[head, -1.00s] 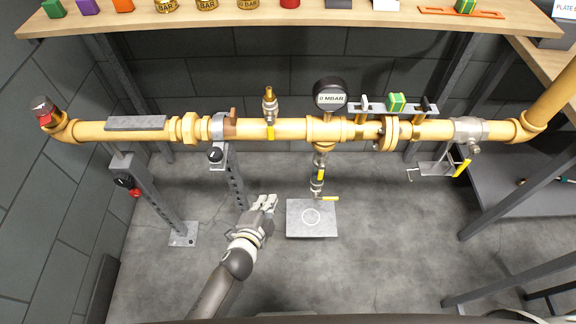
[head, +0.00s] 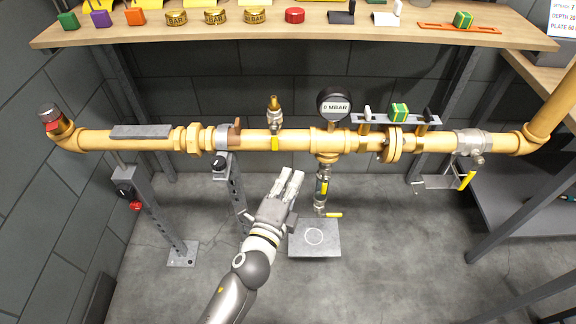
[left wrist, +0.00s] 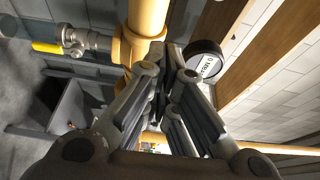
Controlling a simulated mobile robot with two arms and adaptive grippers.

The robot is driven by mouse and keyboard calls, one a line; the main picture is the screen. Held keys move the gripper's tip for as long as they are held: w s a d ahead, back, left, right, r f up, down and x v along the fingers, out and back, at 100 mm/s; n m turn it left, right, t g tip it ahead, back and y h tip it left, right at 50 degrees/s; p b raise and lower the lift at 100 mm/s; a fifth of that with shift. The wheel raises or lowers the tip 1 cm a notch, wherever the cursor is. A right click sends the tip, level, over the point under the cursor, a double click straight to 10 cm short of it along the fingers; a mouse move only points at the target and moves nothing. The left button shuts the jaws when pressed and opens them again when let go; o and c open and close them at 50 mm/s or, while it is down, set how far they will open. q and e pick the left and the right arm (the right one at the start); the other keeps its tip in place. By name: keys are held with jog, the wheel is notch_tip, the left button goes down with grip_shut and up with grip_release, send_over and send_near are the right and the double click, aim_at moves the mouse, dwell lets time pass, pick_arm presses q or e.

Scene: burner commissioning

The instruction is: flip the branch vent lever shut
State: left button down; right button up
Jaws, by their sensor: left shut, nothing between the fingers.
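A drop branch hangs from the yellow pipe below the gauge. A yellow handle (head: 323,187) lies along it, and a second yellow lever (head: 334,215) sticks out crosswise to the right at its lower end. I cannot tell which of them is the vent lever. In the left wrist view a yellow handle (left wrist: 47,47) sits on a silver valve, left of the pipe tee. My left gripper (head: 291,174) is shut and empty, left of the branch and below the pipe, apart from both levers. It also shows in the left wrist view (left wrist: 172,52). My right gripper is out of view.
The gauge (head: 336,105) reads 0 MBAR and stands on the pipe above the branch. A grey plate (head: 328,248) lies below the branch. Pipe supports stand left of my gripper. A wooden shelf (head: 330,38) with caps and blocks runs behind the pipe.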

aim_at(274, 137)
pick_arm(q)
jog(key=x, duration=0.9)
jog(key=shift+w, duration=0.25)
jog(key=a+p, duration=0.1)
jog(key=a, duration=0.2)
jog(key=shift+s+a, duration=0.2)
jog(key=shift+a, duration=0.25)
jog(key=shift+p, duration=0.3)
jog(key=shift+a+m+p, duration=0.15)
jog(key=shift+m+p, duration=0.15)
jog(key=shift+p, duration=0.05)
